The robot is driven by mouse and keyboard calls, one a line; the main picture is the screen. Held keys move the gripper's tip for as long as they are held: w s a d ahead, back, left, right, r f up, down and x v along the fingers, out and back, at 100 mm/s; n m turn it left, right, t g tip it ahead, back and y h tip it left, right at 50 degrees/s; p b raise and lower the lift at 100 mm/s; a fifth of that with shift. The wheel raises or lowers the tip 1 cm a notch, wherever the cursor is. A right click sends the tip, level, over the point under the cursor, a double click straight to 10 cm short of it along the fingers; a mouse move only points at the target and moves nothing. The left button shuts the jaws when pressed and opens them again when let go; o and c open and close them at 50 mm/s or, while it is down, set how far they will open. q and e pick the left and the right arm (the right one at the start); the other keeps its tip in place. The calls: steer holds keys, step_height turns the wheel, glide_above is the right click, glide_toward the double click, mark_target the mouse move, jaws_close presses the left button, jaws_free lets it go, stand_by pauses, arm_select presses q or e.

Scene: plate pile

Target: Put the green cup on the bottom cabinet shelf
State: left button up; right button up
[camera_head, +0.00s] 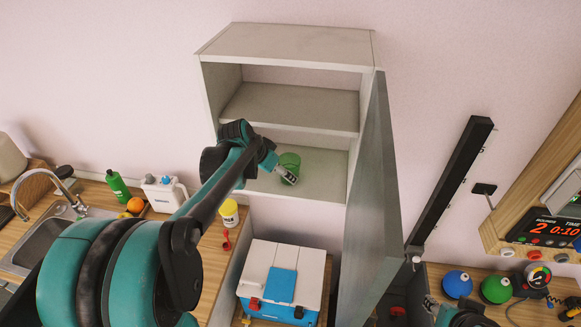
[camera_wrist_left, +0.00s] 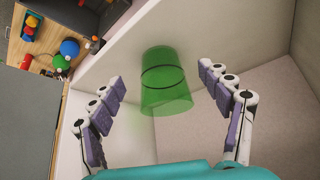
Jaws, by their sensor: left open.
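The green cup (camera_head: 290,161) is inside the open grey cabinet (camera_head: 297,44), at the bottom shelf (camera_head: 322,187). My left gripper (camera_head: 286,173) reaches into that compartment and partly hides the cup in the head view. In the left wrist view, the translucent green cup (camera_wrist_left: 166,82) sits between and just beyond the spread fingers of my left gripper (camera_wrist_left: 161,80). There is a visible gap on both sides, so the fingers do not hold it. Part of my right gripper (camera_head: 430,305) shows at the bottom right; its jaw state is unclear.
The cabinet door (camera_head: 371,190) stands open on the right. A middle shelf (camera_head: 290,106) is above the cup. Below are a white and blue cooler box (camera_head: 284,275) and a yellow tub (camera_head: 229,213). The counter with the sink (camera_head: 45,245) is at left.

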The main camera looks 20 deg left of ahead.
arm_select(q)
steer(key=s+a, duration=0.2)
steer(key=s, duration=0.5)
steer(key=s+d+f+n+y, duration=0.1)
steer(key=s+d+f+n, duration=0.1)
steer(key=s+d, duration=1.1)
steer(key=shift+s+d+f+n+t+y+b, duration=0.35)
steer(key=shift+d+n, duration=0.25)
steer(key=shift+d, duration=0.5)
steer(key=shift+f, duration=0.1)
